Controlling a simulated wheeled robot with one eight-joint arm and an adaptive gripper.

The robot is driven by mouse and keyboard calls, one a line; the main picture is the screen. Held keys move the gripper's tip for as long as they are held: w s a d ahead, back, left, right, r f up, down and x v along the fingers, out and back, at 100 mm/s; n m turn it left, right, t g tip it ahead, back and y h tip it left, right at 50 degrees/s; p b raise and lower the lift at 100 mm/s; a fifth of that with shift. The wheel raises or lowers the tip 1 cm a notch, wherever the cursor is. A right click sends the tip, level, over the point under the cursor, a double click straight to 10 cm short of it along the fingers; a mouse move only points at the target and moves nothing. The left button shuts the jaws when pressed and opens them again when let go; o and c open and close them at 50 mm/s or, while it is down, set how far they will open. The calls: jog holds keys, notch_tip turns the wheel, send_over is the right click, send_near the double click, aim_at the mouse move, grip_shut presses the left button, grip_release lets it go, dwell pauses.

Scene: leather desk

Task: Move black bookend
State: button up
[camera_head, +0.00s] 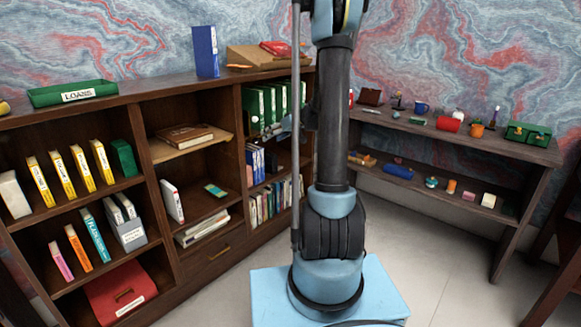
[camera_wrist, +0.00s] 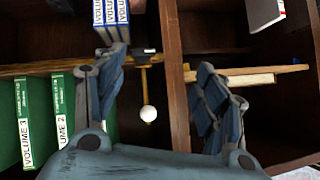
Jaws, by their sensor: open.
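My gripper (camera_wrist: 158,88) is open, its two blue-grey fingers spread wide in the wrist view with nothing held between them. Between the fingers, farther off, a thin brass piece with a white ball (camera_wrist: 148,113) stands by the shelf board beside the green binders. A small dark piece with a pale patch (camera_wrist: 146,51) shows at the board's other side. I cannot tell whether either belongs to the black bookend, and I cannot surely pick out the bookend in either view. In the head view my gripper (camera_head: 285,130) is in front of the bookcase's right column, partly hidden by my arm.
Green binders (camera_wrist: 28,120) stand next to one finger, and blue books (camera_wrist: 112,14) are across the board. A wooden upright (camera_wrist: 176,75) divides the compartments behind the fingers. The head view shows a filled bookcase (camera_head: 211,253) and a side table with small objects (camera_head: 490,143).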

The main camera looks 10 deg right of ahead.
jog(key=w+d+f+t+y, duration=0.1)
jog(key=w+d+f+t, duration=0.2)
jog(key=w+f, duration=0.6)
jog(key=w+d+f+n+t+y, duration=0.1)
jog(key=w+d+f+t, duration=0.2)
jog(key=w+d+f, duration=0.5)
notch_tip(320, 180, down, 7)
jog(key=shift+w+d+f+n+t+y, duration=0.1)
jog(key=shift+w+d+n+t+y, duration=0.25)
jog(key=shift+w, duration=0.45)
jog(key=shift+w+a, duration=0.1)
jog(key=shift+a, duration=0.05)
